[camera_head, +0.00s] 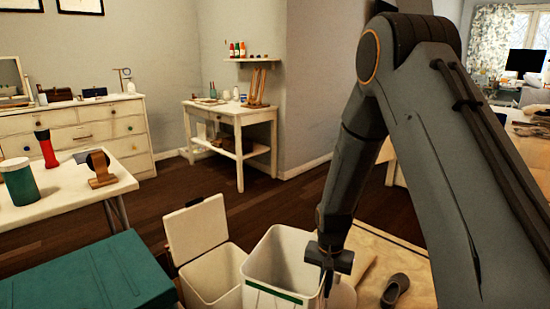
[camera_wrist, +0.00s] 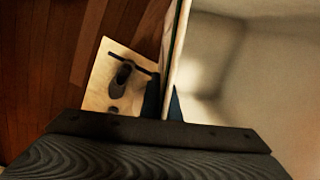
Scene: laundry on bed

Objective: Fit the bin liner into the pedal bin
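The pedal bin (camera_head: 213,274) is a white box standing on the floor, its lid (camera_head: 196,229) raised at the back left. Just right of it is a larger-looking white open box with a green stripe, which I take as the bin liner (camera_head: 262,270). My gripper (camera_head: 326,280) is at the liner's right rim. In the wrist view the fingers (camera_wrist: 163,105) lie on both sides of the liner's thin wall (camera_wrist: 171,62), close against it. The liner's hollow inside (camera_wrist: 240,70) fills the right of that view. The liner's bottom is out of view.
A teal chest (camera_head: 90,275) stands left of the pedal bin. A white table (camera_head: 60,201) with a green jar (camera_head: 18,182) is behind it. A dark shoe (camera_head: 395,290) lies on a pale mat (camera_head: 415,265) at right; it also shows in the wrist view (camera_wrist: 121,76). Bare wood floor lies behind.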

